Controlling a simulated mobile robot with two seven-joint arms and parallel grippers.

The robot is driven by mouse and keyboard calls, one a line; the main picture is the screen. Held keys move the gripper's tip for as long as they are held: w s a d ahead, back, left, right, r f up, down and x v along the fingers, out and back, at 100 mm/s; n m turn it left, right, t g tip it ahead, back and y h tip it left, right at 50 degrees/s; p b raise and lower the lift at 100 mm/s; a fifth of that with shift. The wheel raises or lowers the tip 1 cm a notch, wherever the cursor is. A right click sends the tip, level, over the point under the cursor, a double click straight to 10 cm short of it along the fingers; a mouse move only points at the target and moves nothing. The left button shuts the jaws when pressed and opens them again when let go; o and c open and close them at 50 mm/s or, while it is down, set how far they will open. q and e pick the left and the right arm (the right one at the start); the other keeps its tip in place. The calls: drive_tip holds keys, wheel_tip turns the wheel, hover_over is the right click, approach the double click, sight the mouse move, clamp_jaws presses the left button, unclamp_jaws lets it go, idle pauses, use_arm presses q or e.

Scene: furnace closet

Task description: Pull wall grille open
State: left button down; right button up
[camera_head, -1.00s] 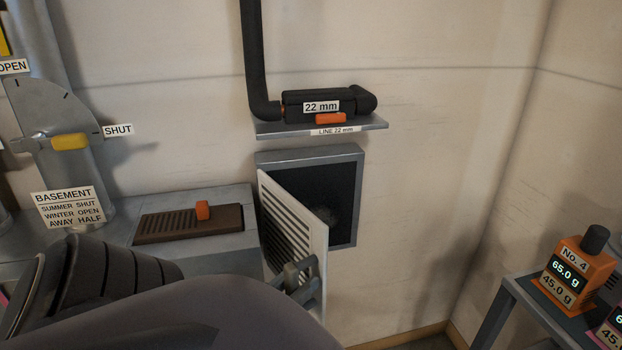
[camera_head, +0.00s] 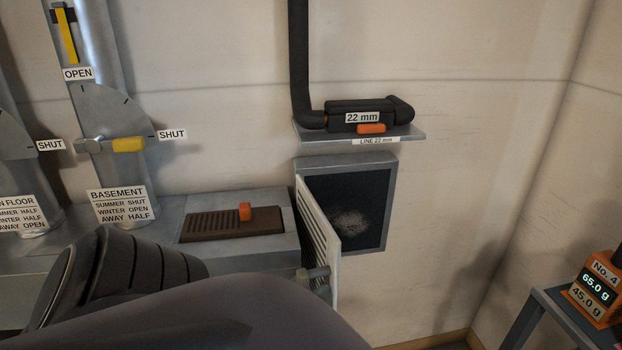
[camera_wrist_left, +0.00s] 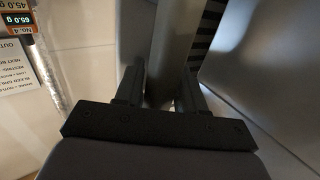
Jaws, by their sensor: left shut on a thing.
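The wall grille (camera_head: 319,232) is a white slatted door hinged at the left side of a grey wall frame (camera_head: 391,205). It stands swung well out from the wall, seen nearly edge-on. My left gripper (camera_head: 318,277) is at its lower part and shut on it; my own arm hides much of the contact. In the left wrist view, the fingers (camera_wrist_left: 159,88) close on a narrow grey-brown upright piece between them; its exact shape is unclear. Behind the grille is a dark opening with a pale, fuzzy lump (camera_head: 350,222) inside. My right gripper is not in view.
A shelf (camera_head: 405,133) with black pipework is above the opening. A grey box (camera_head: 190,210) with a brown vent and orange knob stands left of the grille. A small table (camera_head: 548,300) with an orange scale (camera_head: 596,288) is at right. Wall between is clear.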

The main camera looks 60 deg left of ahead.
use_arm(q)
drive_tip(key=shift+s+d+f, duration=0.15)
drive_tip(key=shift+d+f, duration=0.1)
drive_tip(key=shift+f, duration=0.1)
drive_tip(key=c, duration=1.1)
unclamp_jaws()
drive_tip(key=shift+d+r, duration=0.15)
drive_tip(key=shift+r, duration=0.2)
